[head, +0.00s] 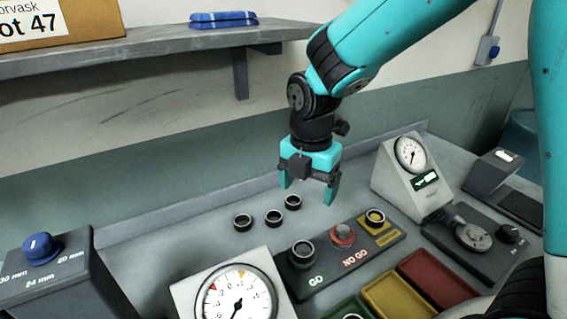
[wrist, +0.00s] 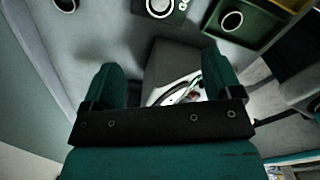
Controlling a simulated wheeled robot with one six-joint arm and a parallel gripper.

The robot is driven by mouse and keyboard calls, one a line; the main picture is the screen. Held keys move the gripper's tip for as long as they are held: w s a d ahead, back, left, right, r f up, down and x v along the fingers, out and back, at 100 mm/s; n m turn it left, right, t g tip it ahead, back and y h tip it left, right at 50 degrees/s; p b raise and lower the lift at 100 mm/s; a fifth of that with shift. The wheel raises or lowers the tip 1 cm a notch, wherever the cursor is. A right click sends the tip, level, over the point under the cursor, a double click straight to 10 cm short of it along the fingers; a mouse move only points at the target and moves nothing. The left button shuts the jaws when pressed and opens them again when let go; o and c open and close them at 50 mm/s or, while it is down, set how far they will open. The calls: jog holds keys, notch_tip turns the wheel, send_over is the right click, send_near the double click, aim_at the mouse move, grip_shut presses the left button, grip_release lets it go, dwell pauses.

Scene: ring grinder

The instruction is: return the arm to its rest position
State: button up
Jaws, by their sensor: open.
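My gripper (head: 309,188) is teal and hangs pointing down above the bench, behind the gauge block. Its two fingers are apart with nothing between them. In the wrist view the open fingers (wrist: 165,88) show over the back of a grey box with a white dial. My teal arm (head: 375,45) reaches in from the upper right of the head view.
Three dark rings (head: 273,217) lie on the bench below my gripper. The GO / NO GO block (head: 330,262) holds a ring on its GO post. Dial gauges stand front (head: 229,295) and right (head: 412,178). Green, yellow and red trays (head: 437,278) lie front right. A shelf (head: 150,45) runs above.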

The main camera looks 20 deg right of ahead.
jog(key=s+a+r+m+y, duration=0.2)
jog(key=s+r+m, duration=0.2)
jog(key=s+m, duration=0.5)
jog(key=s+a+r+m+y, duration=0.2)
jog(key=s+a+r+m, duration=0.1)
jog(key=s+m, duration=0.6)
jog(key=shift+r+m, duration=0.4)
jog(key=shift+r, duration=0.05)
